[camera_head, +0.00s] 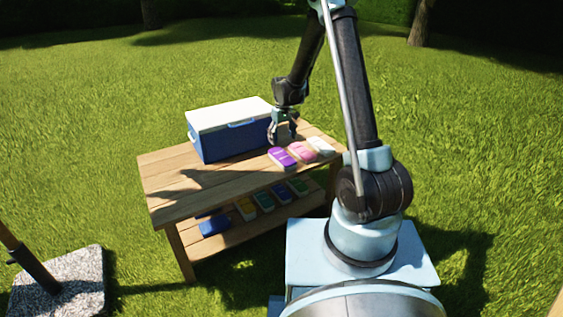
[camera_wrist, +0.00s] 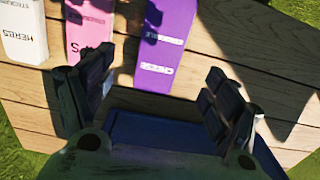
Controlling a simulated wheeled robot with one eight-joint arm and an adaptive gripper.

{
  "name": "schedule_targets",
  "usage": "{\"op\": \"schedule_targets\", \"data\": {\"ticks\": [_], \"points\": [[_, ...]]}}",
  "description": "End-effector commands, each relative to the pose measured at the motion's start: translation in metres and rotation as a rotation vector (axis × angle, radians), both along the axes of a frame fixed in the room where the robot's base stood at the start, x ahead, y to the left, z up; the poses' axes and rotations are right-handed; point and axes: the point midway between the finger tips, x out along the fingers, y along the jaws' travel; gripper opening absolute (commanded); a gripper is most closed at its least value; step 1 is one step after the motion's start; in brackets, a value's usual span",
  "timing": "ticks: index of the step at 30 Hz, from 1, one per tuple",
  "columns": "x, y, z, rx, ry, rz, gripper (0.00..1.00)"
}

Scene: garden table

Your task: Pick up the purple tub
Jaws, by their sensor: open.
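The purple tub (camera_head: 281,157) lies on the wooden table top, in front of the blue cooler. In the wrist view the purple tub (camera_wrist: 166,40) is at the top centre, cut off by the upper edge, with pale label strips. My gripper (camera_head: 283,133) is above the table just behind the purple tub, close to the cooler's right end. In the wrist view my gripper (camera_wrist: 150,95) is open with nothing between its fingers. The purple tub is ahead of the fingertips, apart from them.
A pink tub (camera_wrist: 92,32) and a white tub (camera_wrist: 24,30) marked HERBS lie beside the purple one. The blue cooler (camera_head: 212,143) with a white lid stands close to my gripper. Several tubs are on the lower shelf (camera_head: 247,228). The table's left part (camera_head: 165,178) is clear.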

Motion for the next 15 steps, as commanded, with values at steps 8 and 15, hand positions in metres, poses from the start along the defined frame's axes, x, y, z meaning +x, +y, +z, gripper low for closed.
{"op": "schedule_targets", "data": {"ticks": [8,15], "points": [[0.0,0.0,-0.04,0.0,0.0,0.0,0.82],[-0.001,0.0,-0.054,0.0,0.0,0.0,0.82]]}}
